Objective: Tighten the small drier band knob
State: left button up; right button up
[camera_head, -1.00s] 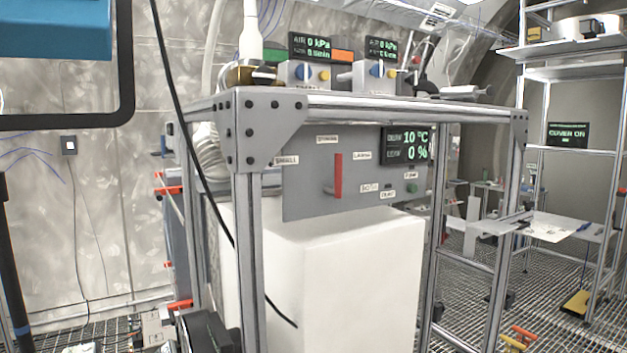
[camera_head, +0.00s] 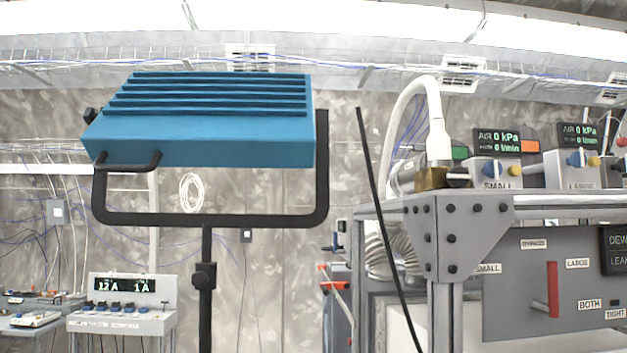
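I cannot make out a knob clearly marked as the drier band knob. A grey control unit labelled SMALL (camera_head: 497,176) stands on the metal frame at the right, with a blue knob (camera_head: 488,168) and a yellow knob (camera_head: 515,170). Left of it, a white hose end (camera_head: 439,140) sits over a brass-coloured block (camera_head: 436,179). Below, a grey panel (camera_head: 510,310) carries a red lever (camera_head: 552,289), upright, between labels SMALL (camera_head: 487,268) and LARGE (camera_head: 578,264). Neither of my grippers is in view.
A blue lamp (camera_head: 210,125) on a black stand (camera_head: 206,285) fills the left-middle. A black cable or rod (camera_head: 388,230) slants down before the metal frame (camera_head: 443,240). A bench unit with a display (camera_head: 124,286) is at lower left. A second unit labelled LARGE (camera_head: 575,170) stands right.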

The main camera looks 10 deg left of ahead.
aim_at(457, 176)
jog(key=i+l+u, duration=0.1)
jog(key=u, duration=0.3)
jog(key=l+u, duration=0.3)
jog(key=u, duration=0.15)
jog(key=l+u, duration=0.25)
jog(key=u, duration=0.15)
jog(key=l+u, duration=0.25)
jog(key=u, duration=0.15)
jog(key=l+u, duration=0.25)
jog(key=u, duration=0.2)
